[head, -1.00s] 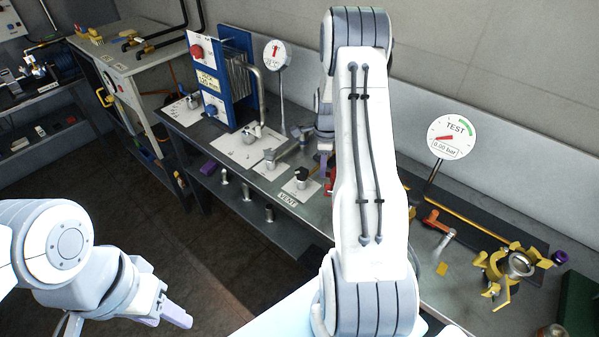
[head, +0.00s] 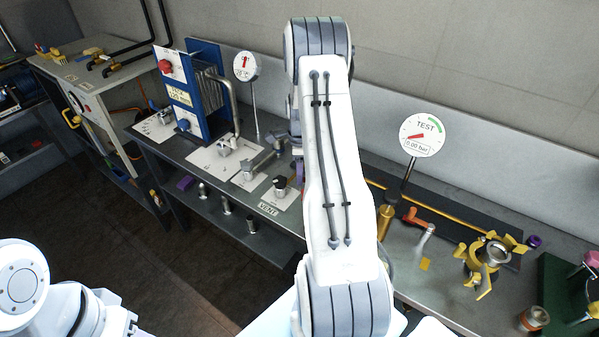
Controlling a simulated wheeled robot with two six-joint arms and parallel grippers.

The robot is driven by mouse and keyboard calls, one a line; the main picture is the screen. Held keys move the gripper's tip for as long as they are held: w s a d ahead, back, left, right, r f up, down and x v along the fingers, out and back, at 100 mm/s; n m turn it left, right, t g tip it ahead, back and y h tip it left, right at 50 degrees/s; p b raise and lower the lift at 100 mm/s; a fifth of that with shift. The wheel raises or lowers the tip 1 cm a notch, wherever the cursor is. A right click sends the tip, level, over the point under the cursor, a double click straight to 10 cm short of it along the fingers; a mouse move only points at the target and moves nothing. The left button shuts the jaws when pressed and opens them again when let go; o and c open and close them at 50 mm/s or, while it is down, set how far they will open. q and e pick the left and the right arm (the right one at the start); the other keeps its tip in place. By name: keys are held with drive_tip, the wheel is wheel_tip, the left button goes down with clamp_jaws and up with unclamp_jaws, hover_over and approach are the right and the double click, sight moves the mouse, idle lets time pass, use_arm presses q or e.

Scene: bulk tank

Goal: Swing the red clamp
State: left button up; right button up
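I cannot make out the red clamp for certain. An orange-red lever (head: 412,218) lies on the bench right of my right arm, beside a metal stub. My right arm fills the middle of the view and hides part of the bench. My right gripper (head: 298,166) shows only as a sliver at the arm's left edge, over the bench; its opening is hidden. My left gripper (head: 122,326) is at the bottom left edge, its fingers cut off by the frame, away from the bench.
A blue plate exchanger (head: 197,85) and a dial gauge stand at the back left. A TEST gauge (head: 423,135) reading 0.00 bar stands right of my arm. A yellow clamp-like fitting (head: 488,258) and a copper-coloured fitting (head: 534,318) are at the right. Floor shows clear at lower left.

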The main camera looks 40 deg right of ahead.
wheel_tip(320, 180, up, 9)
drive_tip(key=b, duration=0.2)
drive_tip(key=shift+r+b, duration=0.15)
drive_tip(key=shift+b, duration=0.15)
drive_tip(key=shift+r, duration=0.6)
drive_tip(key=shift+a, duration=0.1)
